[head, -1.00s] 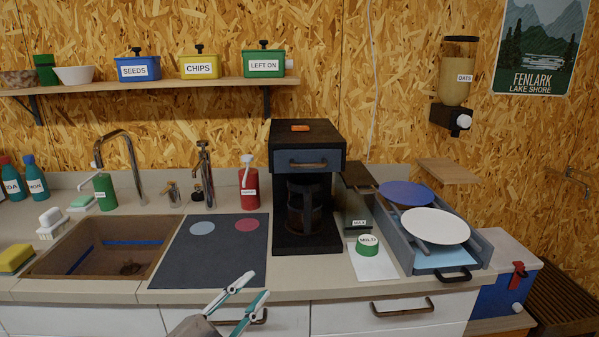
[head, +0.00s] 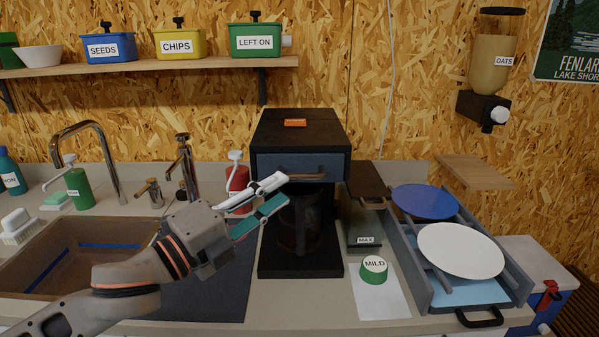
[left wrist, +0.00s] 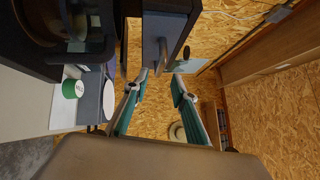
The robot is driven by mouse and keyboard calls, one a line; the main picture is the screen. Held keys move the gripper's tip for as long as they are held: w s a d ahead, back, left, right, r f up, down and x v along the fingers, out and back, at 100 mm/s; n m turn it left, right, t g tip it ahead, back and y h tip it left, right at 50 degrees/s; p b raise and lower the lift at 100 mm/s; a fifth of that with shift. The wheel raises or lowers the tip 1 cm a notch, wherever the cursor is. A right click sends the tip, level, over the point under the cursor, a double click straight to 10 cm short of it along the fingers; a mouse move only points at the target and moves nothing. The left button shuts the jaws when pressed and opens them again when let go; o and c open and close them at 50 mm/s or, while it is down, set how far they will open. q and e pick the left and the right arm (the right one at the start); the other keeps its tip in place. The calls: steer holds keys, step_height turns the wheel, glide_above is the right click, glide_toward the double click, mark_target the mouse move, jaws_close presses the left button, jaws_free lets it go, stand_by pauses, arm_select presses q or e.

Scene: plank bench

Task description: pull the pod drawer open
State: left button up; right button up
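The pod drawer (head: 268,165) is the blue-grey front at the top of the black coffee machine (head: 300,130), and it looks shut. Its bar handle (head: 312,176) runs across the lower front. My left gripper (head: 284,188) is open and empty, just in front of the drawer, with its fingertips near the handle's left end and overlapping it in the head view. In the left wrist view, the open fingers (left wrist: 160,75) point toward the drawer front (left wrist: 158,28) and handle (left wrist: 163,52); no grip on it shows. My right gripper is in neither view.
A glass carafe sits in the machine below the drawer, partly hidden. A green MILD tub (head: 374,271) and a MAX container (head: 365,225) stand to the right, beside a rack with plates (head: 460,250). A red bottle (head: 236,186) stands behind my gripper.

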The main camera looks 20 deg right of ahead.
mark_target(298, 179)
arm_select(q)
steer(key=x, duration=0.7)
jaws_close()
